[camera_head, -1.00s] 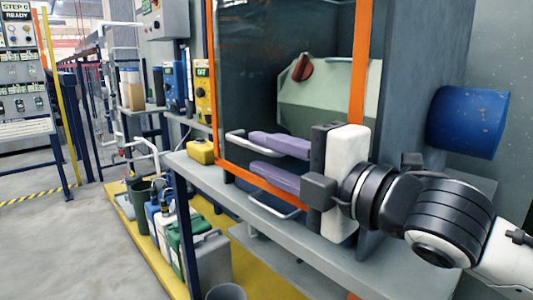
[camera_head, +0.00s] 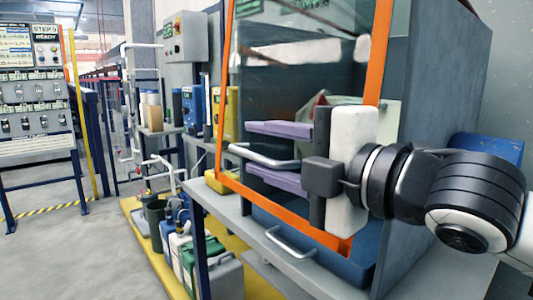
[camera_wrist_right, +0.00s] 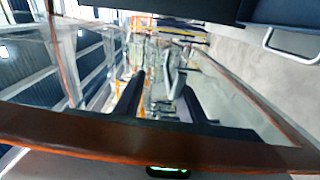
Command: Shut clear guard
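The clear guard is a see-through panel in an orange frame (camera_head: 223,95) across the front of a grey cabinet. I cannot tell how wide any gap behind it is. A pale bar handle (camera_head: 262,157) is at its lower left. My right gripper (camera_head: 248,152) is in front of the panel, its two purple fingers apart, one above and one below the handle's level. Contact with the handle is unclear. In the right wrist view the dark fingers (camera_wrist_right: 160,97) are also apart, and a frame bar (camera_wrist_right: 100,137) crosses close to the camera. My left gripper is out of view.
A grey drawer-style handle (camera_head: 290,243) is below the guard. A yellow box (camera_head: 222,180) sits on the ledge at left. A blue drum (camera_head: 485,147) is behind my right arm. Canisters (camera_head: 182,245) stand on the yellow floor platform. The grey floor at left is clear.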

